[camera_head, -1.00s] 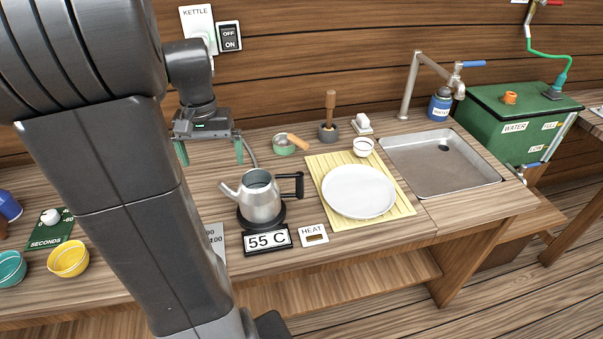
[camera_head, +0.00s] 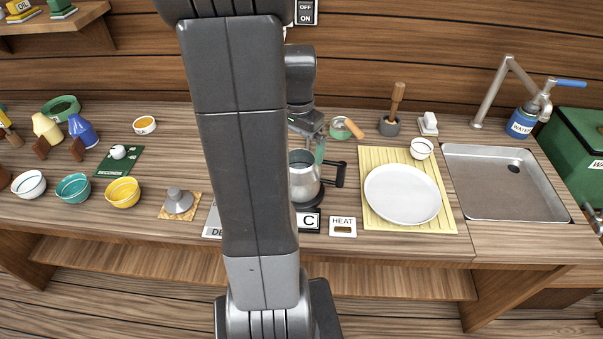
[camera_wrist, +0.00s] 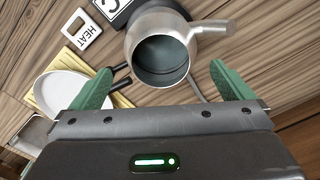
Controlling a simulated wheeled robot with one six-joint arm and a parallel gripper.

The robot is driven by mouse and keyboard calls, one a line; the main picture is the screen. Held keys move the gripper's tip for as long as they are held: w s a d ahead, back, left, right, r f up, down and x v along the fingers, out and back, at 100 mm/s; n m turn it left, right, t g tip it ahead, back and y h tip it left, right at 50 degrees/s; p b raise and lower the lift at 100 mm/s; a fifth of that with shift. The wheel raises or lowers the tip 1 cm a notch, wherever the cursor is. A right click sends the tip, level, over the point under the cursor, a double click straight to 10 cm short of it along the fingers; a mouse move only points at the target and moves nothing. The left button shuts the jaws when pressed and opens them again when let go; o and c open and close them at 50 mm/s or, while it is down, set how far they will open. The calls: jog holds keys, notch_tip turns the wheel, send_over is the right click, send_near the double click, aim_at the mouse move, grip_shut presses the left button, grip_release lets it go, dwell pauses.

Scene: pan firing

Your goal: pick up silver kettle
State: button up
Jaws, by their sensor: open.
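The silver kettle (camera_head: 303,178) stands upright on its dark base on the counter, its black handle pointing right. My arm hides its left side and spout in the head view. In the wrist view the kettle (camera_wrist: 158,50) is seen from above, lidless, its dark inside showing and its spout pointing right. My gripper (camera_wrist: 170,90) is open, with its two green fingers apart on either side below the kettle's opening. In the head view the gripper (camera_head: 314,150) is just above and behind the kettle, holding nothing.
A white plate (camera_head: 402,194) on a yellow mat (camera_head: 372,158) lies right of the kettle. A HEAT card (camera_head: 343,227) lies in front. A sink (camera_head: 490,200) is further right.

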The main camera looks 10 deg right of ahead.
aim_at(300, 157)
jog(key=shift+w+d+f+p, duration=0.15)
jog(key=shift+f+p, duration=0.15)
jog(key=shift+f, duration=1)
jog(key=shift+w+d+f+p, duration=0.1)
jog(key=shift+f+p, duration=0.15)
jog(key=shift+f, duration=1.05)
jog(key=c, duration=1.6)
